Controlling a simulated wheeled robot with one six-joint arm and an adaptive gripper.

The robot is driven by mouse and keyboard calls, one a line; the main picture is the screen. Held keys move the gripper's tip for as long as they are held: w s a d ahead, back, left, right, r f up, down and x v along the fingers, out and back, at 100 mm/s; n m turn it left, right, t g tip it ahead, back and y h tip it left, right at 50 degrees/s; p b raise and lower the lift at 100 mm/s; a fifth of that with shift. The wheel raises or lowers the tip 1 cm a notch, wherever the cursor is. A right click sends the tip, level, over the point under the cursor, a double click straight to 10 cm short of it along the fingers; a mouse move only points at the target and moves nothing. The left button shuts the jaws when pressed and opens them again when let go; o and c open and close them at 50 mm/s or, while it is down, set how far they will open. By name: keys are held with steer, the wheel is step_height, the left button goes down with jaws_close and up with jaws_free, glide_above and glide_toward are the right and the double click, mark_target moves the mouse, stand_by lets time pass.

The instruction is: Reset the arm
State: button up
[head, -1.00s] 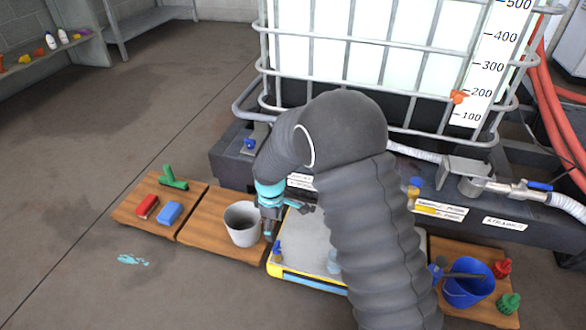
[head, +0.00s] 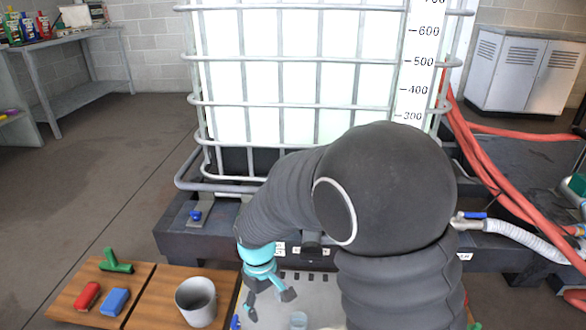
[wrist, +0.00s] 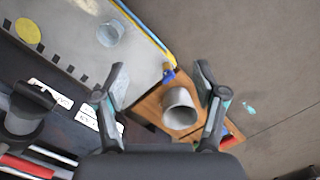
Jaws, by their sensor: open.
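My gripper (head: 268,302) hangs at the end of my dark, sleeved arm, left of the middle in the head view. It is open and empty, with its two fingers spread apart. In the wrist view my gripper (wrist: 160,100) shows both fingers wide apart, with nothing between the pads. A grey cup (head: 196,301) stands on a wooden board to its left. The cup also shows in the wrist view (wrist: 180,108), beyond and below the fingers. My arm hides part of the grey panel under it.
A caged white tank (head: 300,90) on a dark base stands behind my arm. Red hoses (head: 480,165) and a valve with a blue handle (head: 474,215) are at right. A red block (head: 88,296), a blue block (head: 115,301) and a green tool (head: 114,263) lie at lower left. Floor at left is clear.

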steer(key=s+d+r+m+t+p, duration=0.2)
steer(key=s+d+r, duration=0.4)
steer(key=d+r, duration=0.5)
steer(key=s+d+r+m+t+p, duration=0.3)
steer(key=s+d+r+m, duration=0.3)
steer(key=d+r, duration=0.5)
step_height(320, 180, up, 5)
steer(key=shift+s+f+m+t+y, duration=0.2)
steer(key=shift+s+m+t+y, duration=0.15)
steer(key=shift+s+t, duration=0.4)
steer(key=shift+w, duration=0.1)
